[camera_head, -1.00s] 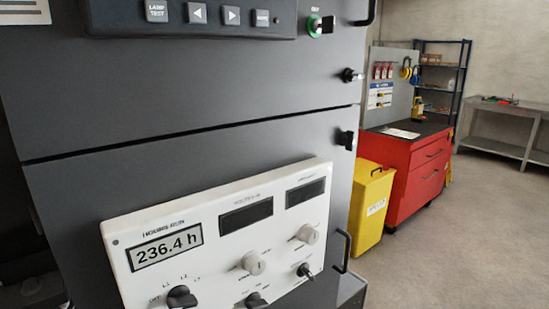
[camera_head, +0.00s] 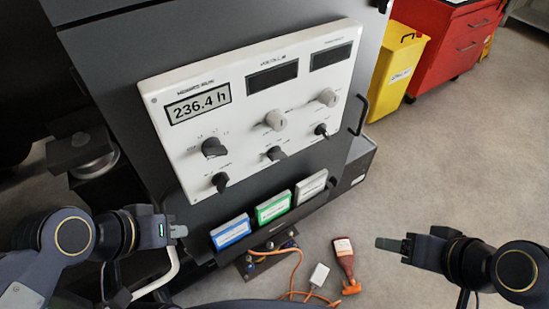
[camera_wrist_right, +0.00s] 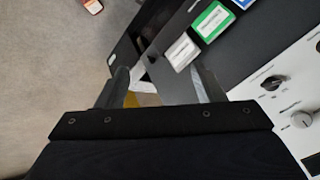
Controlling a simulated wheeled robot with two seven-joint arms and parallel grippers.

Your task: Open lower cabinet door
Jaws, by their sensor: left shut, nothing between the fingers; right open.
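The lower cabinet door (camera_head: 105,50) is dark grey and looks shut. It carries a white meter panel (camera_head: 255,85) reading 236.4 h, with several knobs. Its black bar handle (camera_head: 358,115) is on the right edge; I cannot make it out in the right wrist view. My left gripper (camera_head: 180,231) is shut and empty, left of the coloured boxes below the door. My right gripper (camera_head: 388,244) is open and empty, below and right of the handle, apart from it. In the right wrist view its fingers (camera_wrist_right: 162,92) frame the cabinet's lower edge.
Blue (camera_head: 231,232), green (camera_head: 273,207) and white (camera_head: 311,187) boxes line the cabinet's low front. A yellow bin (camera_head: 398,65) and red cabinet (camera_head: 457,45) stand right. Floor between is clear.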

